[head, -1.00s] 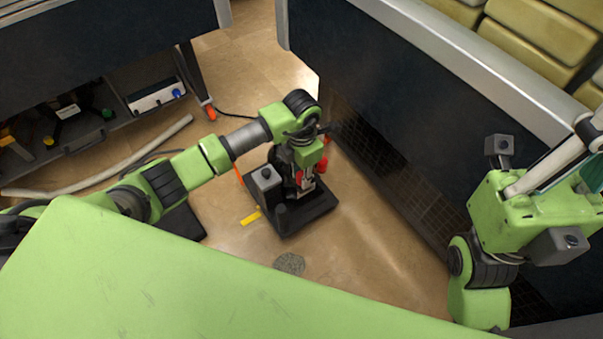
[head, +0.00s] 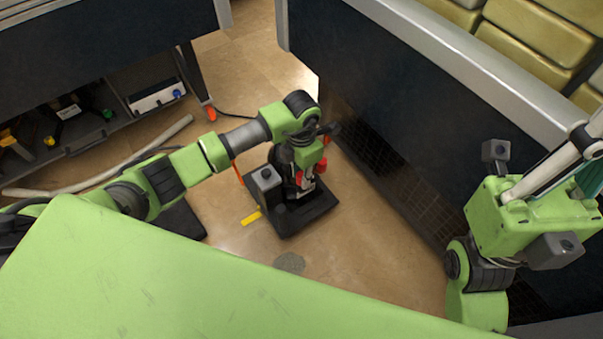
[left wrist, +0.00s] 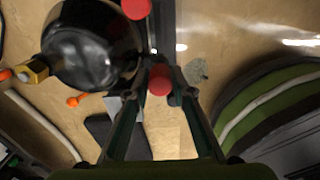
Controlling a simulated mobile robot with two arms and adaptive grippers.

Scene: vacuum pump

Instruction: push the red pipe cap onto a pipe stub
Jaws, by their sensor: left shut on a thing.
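The red pipe cap (left wrist: 159,79) sits between the tips of my left gripper (left wrist: 160,88) in the left wrist view, and the jaws are shut on it. The vacuum pump is a dark, rounded body (left wrist: 88,48) beside the fingertips, with a brass fitting (left wrist: 32,70) on its left. A second red round part (left wrist: 136,8) shows at the top edge. In the head view my left gripper (head: 305,182) points down at the pump, which stands on a black base (head: 290,222). The pipe stub under the cap is hidden. My right gripper is only partly in frame; its tips are not visible.
A dark workbench (head: 400,110) stands close to the right of the pump. A shelf with tools (head: 70,135) and a pale hose (head: 110,172) lie to the left. A yellow strip (head: 251,218) and a round floor drain (head: 289,263) are near the pump.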

